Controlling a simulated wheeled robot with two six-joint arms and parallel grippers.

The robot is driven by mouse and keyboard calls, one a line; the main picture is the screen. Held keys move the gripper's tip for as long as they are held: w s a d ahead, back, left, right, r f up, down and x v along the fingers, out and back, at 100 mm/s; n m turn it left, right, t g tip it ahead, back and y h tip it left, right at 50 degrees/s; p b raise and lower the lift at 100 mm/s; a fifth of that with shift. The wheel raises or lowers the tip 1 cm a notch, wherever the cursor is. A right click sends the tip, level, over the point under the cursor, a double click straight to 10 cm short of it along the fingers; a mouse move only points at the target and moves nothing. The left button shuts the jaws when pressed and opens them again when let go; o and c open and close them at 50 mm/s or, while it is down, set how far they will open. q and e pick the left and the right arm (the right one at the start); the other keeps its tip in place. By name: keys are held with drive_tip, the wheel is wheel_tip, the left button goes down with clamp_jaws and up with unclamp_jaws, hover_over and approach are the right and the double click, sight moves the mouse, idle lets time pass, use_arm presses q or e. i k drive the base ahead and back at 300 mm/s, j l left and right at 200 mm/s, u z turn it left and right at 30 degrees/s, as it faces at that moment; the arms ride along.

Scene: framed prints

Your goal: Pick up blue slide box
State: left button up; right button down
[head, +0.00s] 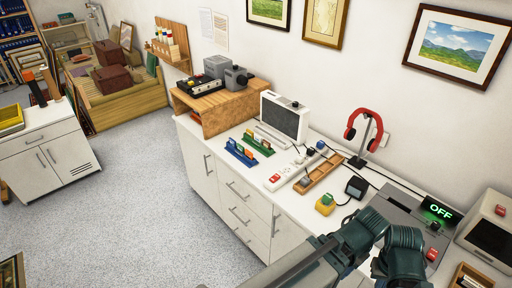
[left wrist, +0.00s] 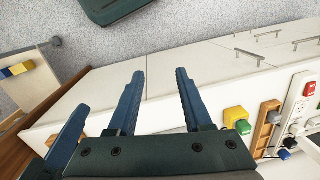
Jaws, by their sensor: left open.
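A blue slide box (head: 241,152), a low rack with several small coloured pieces in it, lies on the white counter (head: 229,177) in the head view. A similar green rack (head: 258,143) sits just behind it to the right. I cannot make out the blue box in the left wrist view. My left gripper (left wrist: 160,75) shows there with its blue fingers apart and nothing between them, over the front of the white cabinet. In the head view, dark teal arm links enter at the bottom right, well away from the blue box; no fingertips show there. My right gripper cannot be made out.
A white power strip (head: 290,172), a wooden tray (head: 319,174) and a yellow block-like device (head: 325,204) lie right of the racks. A white monitor-like unit (head: 284,118) and a wooden stand (head: 223,108) stand behind. Counter left of the blue box is clear.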

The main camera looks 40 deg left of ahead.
sight(236, 153)
drive_tip(key=j+z, duration=0.25)
drive_tip(key=j, duration=1.55)
drive_tip(key=i, duration=0.05)
